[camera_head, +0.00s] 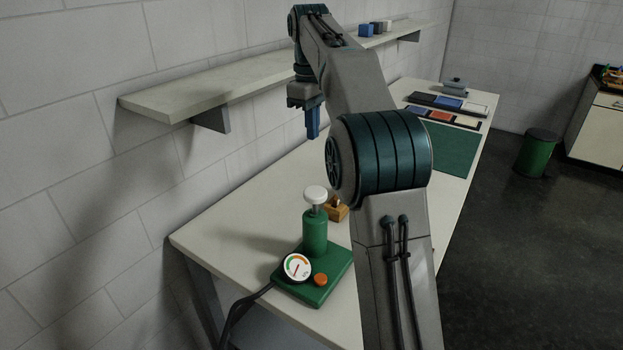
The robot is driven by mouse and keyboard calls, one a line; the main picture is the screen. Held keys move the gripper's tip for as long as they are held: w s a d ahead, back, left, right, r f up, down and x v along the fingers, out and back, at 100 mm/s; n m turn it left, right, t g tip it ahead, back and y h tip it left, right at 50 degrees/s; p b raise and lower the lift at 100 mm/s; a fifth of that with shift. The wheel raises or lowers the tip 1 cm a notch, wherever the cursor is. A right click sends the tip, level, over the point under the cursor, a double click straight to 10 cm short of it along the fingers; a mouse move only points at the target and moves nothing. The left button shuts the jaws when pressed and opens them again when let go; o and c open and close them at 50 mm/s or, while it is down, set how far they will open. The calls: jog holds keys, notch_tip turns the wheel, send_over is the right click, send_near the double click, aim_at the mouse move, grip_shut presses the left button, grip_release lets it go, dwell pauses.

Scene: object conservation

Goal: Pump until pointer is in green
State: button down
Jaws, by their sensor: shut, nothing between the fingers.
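A green pump (315,234) stands upright on a green base at the near end of the table. Its white knob (315,193) tops a short visible length of metal rod, so the plunger looks raised. A round white gauge (297,266) at the front of the base has a coloured arc with orange and green parts. A red pointer seems to point to the lower left, but it is too small to read surely. An orange button (320,279) sits beside the gauge. My gripper (313,136) is shut and empty, pointing down, above and beyond the pump, apart from it.
The pump stands on a long pale table (245,225). A small wooden block-like thing (341,210) sits just behind the pump. A wall shelf (190,92) runs along the left near my gripper. A green mat (447,148) and trays lie farther back. A black hose (240,308) hangs off the near edge.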

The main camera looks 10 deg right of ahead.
aim_at(314, 191)
notch_tip(314, 191, down, 14)
jog(key=shift+s+d+f, duration=0.1)
jog(key=shift+s, duration=0.05)
dwell(0.5)
jog(key=shift+s+f+b, duration=0.1)
jog(key=shift+f+b, duration=1.1)
jog(key=shift+f, duration=1.35)
notch_tip(314, 191, up, 14)
jog(key=p, duration=0.2)
jog(key=shift+w+r+p, duration=0.25)
jog(key=shift+p, duration=0.1)
